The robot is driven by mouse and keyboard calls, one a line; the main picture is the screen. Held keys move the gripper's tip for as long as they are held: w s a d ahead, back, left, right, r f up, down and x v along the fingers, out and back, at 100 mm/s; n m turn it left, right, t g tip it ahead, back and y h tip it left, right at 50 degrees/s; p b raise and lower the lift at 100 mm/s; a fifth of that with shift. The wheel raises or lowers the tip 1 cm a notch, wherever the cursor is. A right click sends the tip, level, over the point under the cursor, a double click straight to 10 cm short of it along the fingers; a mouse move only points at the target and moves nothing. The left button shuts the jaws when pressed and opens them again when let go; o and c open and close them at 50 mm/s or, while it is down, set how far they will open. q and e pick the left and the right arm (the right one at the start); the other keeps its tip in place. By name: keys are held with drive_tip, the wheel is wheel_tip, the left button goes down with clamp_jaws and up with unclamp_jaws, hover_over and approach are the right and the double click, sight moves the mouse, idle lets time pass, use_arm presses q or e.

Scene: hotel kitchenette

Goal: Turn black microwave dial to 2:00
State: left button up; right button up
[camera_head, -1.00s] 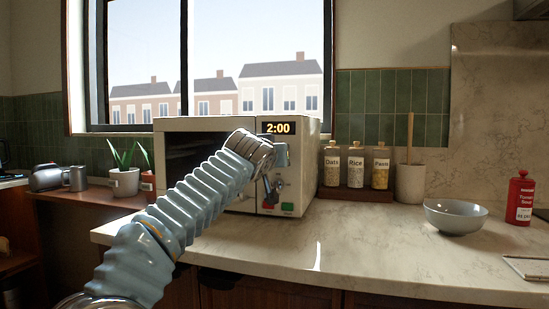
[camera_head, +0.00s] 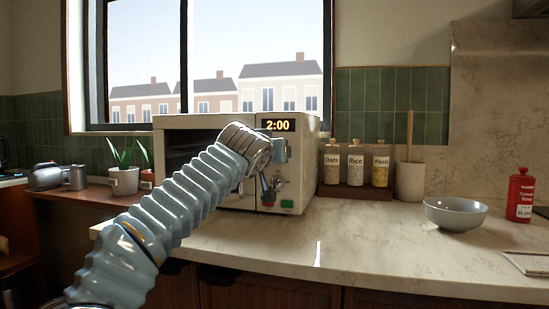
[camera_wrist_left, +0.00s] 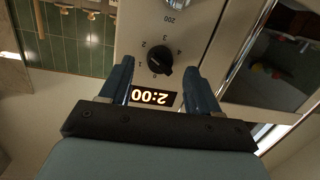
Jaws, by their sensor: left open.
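The cream microwave (camera_head: 215,122) stands on the counter, and its display (camera_head: 278,125) reads 2:00. In the left wrist view the display (camera_wrist_left: 153,97) shows upside down. The black dial (camera_wrist_left: 160,59) sits on the panel with numbers around it; I cannot tell exactly where it points. In the head view my arm and fingers hide it. My left gripper (camera_head: 271,170) is at the panel, open. In the left wrist view its fingers (camera_wrist_left: 160,72) lie on either side of the dial, with visible gaps. My right gripper is not in view.
A silver knob (camera_wrist_left: 177,4) marked 200 is beside the dial. A green button (camera_head: 288,204) is low on the panel. Several jars (camera_head: 356,169), a utensil crock (camera_head: 410,182) and a grey bowl (camera_head: 456,214) stand to the right. The counter front is clear.

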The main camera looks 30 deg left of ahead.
use_arm(q)
drive_tip(key=b+v, duration=0.2)
drive_tip(key=v, duration=0.9)
drive_tip(key=shift+s+f, duration=0.1)
drive_tip(key=shift+s, duration=0.05)
